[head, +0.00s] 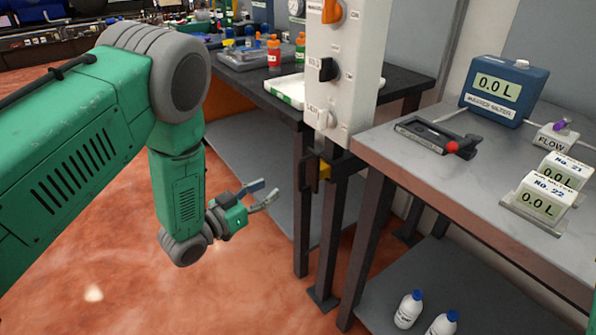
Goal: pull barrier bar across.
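My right gripper is not in view.
The white panel (343,70) with knobs stands above the gap between the tables. The right table (470,190) holds a blue meter (503,90), small displays and a black device with a red tip (436,138). White bottles (408,309) stand on the lower shelf. Reddish floor is clear around my gripper.

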